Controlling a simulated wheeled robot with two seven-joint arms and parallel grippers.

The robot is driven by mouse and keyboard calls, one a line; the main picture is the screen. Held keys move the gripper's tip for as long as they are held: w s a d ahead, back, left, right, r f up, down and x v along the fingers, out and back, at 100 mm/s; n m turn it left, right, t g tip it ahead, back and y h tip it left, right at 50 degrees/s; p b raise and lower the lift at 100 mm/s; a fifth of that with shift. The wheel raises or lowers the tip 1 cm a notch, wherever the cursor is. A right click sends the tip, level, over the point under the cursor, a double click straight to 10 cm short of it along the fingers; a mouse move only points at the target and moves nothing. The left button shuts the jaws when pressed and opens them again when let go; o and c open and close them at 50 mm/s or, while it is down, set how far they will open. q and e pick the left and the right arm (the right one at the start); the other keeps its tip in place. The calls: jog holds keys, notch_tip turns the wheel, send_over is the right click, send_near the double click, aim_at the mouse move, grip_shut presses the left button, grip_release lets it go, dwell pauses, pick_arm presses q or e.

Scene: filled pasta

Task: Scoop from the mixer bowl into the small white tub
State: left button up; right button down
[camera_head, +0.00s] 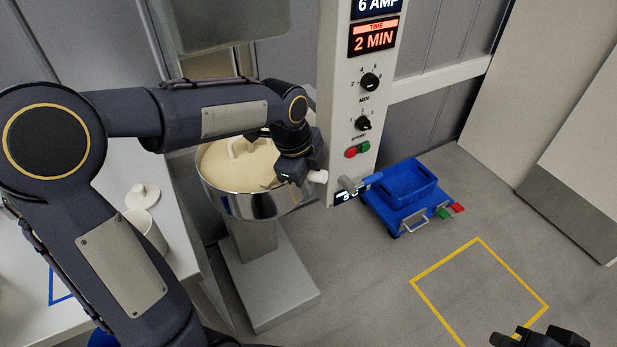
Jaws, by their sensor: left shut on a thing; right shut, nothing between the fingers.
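The steel mixer bowl (262,204) stands on the mixer in the middle and holds a pale cream mass (228,170). A light mixing tool stands in the mass. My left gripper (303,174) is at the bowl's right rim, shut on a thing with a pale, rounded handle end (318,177). The rest of that thing is hidden by the gripper, so I cannot tell how far it reaches into the mass. The small white tub (150,232) stands on the white table to the left, partly covered by my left arm. My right gripper (538,338) is shut and empty at the bottom right edge.
A white lid-like piece (142,196) lies behind the tub on the table (112,188). The mixer's control column (354,110) rises just right of my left gripper. A blue crate (408,186) sits on a blue trolley. The yellow-marked floor square (478,290) is clear.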

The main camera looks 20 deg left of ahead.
pick_arm(q)
jog(key=shift+r, duration=0.1)
jog(key=p+v, duration=0.3)
jog(key=w+d+p+v, duration=0.1)
jog(key=p+v, duration=0.2)
jog(key=v, duration=0.1)
jog(key=w+p+v, duration=0.1)
jog(key=p+v, duration=0.2)
jog(key=shift+s+d+r, duration=0.15)
jog(key=shift+d+r, duration=0.15)
jog(key=shift+r, duration=0.35)
jog(key=shift+f, duration=0.1)
dwell(0.3)
